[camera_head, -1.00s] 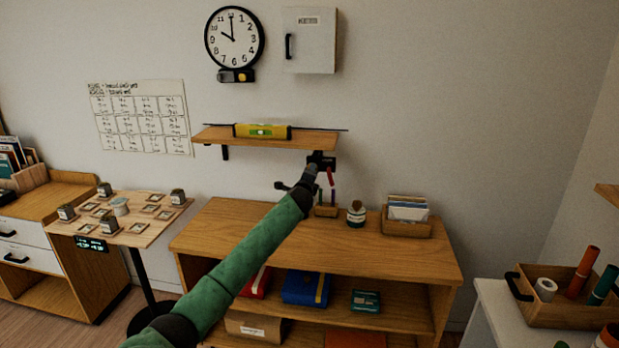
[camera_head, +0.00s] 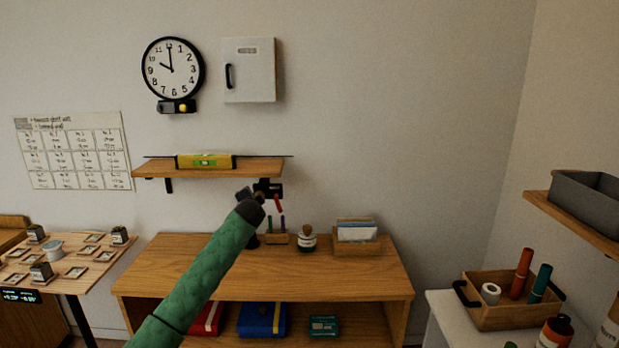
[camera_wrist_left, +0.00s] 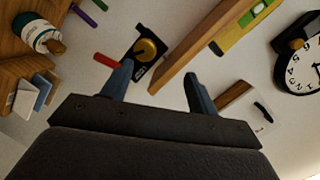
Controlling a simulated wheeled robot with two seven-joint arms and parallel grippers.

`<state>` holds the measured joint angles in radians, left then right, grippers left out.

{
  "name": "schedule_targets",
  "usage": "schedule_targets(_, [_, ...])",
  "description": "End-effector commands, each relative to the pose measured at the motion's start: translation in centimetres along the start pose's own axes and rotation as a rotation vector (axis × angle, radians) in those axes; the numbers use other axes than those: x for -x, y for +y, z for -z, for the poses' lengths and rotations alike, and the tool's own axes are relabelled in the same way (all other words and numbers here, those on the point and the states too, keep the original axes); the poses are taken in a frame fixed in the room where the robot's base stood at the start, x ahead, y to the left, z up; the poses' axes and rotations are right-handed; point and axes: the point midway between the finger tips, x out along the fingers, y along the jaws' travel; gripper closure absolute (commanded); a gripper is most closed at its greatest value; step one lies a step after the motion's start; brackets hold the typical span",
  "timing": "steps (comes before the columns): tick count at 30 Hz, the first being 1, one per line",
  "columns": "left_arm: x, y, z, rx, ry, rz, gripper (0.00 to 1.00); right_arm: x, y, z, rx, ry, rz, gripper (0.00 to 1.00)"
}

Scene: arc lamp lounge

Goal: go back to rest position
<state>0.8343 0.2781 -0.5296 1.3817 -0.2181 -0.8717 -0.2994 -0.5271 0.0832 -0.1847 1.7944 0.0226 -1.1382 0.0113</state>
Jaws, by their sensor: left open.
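My left arm, in a green sleeve, reaches up from the lower left in the head view. Its gripper (camera_head: 252,194) is in front of the wall, below the wall shelf (camera_head: 215,172), small and partly hidden by the wrist. In the left wrist view the two fingers (camera_wrist_left: 158,84) are spread with nothing between them. Beyond them is a black wall plate (camera_wrist_left: 141,57) with a brass knob and a red lever (camera_wrist_left: 105,61). The plate (camera_head: 272,188) also shows in the head view, close to the gripper. My right gripper is not in view.
A yellow spirit level (camera_head: 205,161) lies on the shelf. Below is a wooden cabinet (camera_head: 330,268) with a jar (camera_head: 307,239) and a card box (camera_head: 358,238). A small table (camera_head: 75,262) is left. A crate (camera_head: 500,311) and a wall shelf with a grey bin (camera_head: 590,200) are right.

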Motion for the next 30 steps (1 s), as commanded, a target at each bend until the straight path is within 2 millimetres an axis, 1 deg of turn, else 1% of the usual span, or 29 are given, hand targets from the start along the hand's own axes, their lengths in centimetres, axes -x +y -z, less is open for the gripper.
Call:
schedule_targets(1, [0.9, 0.4, 0.1, 0.070, -0.006, -0.020, 0.41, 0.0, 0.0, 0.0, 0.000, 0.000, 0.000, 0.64])
schedule_targets(3, [1.9, 1.7, -0.4, 0.163, -0.023, -0.054, 0.41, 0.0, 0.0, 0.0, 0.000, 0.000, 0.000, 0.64])
schedule_targets(7, [3.4, 4.2, -1.6, 0.274, -0.053, -0.106, 0.41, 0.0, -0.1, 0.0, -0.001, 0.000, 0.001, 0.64])
schedule_targets(11, [4.9, 7.6, -3.3, 0.364, -0.088, -0.161, 0.41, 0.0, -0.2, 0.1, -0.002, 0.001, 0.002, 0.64])
schedule_targets(14, [6.4, 10.9, -5.1, 0.431, -0.123, -0.211, 0.41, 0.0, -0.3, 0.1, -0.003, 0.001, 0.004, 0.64])
schedule_targets(17, [8.2, 14.9, -7.3, 0.496, -0.164, -0.266, 0.41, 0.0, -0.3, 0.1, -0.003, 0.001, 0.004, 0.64])
schedule_targets(18, [9.0, 16.5, -8.3, 0.519, -0.182, -0.288, 0.41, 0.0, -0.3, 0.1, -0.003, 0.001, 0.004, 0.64])
schedule_targets(20, [10.2, 18.9, -9.7, 0.550, -0.208, -0.319, 0.41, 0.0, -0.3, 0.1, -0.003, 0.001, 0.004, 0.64])
schedule_targets(21, [11.1, 20.5, -10.7, 0.568, -0.226, -0.340, 0.41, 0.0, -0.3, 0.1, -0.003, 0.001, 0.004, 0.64])
schedule_targets(26, [14.7, 26.7, -14.7, 0.622, -0.295, -0.416, 0.41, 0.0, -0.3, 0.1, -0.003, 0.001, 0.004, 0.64])
schedule_targets(30, [18.3, 32.0, -18.2, 0.654, -0.355, -0.479, 0.41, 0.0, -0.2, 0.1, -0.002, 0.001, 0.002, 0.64])
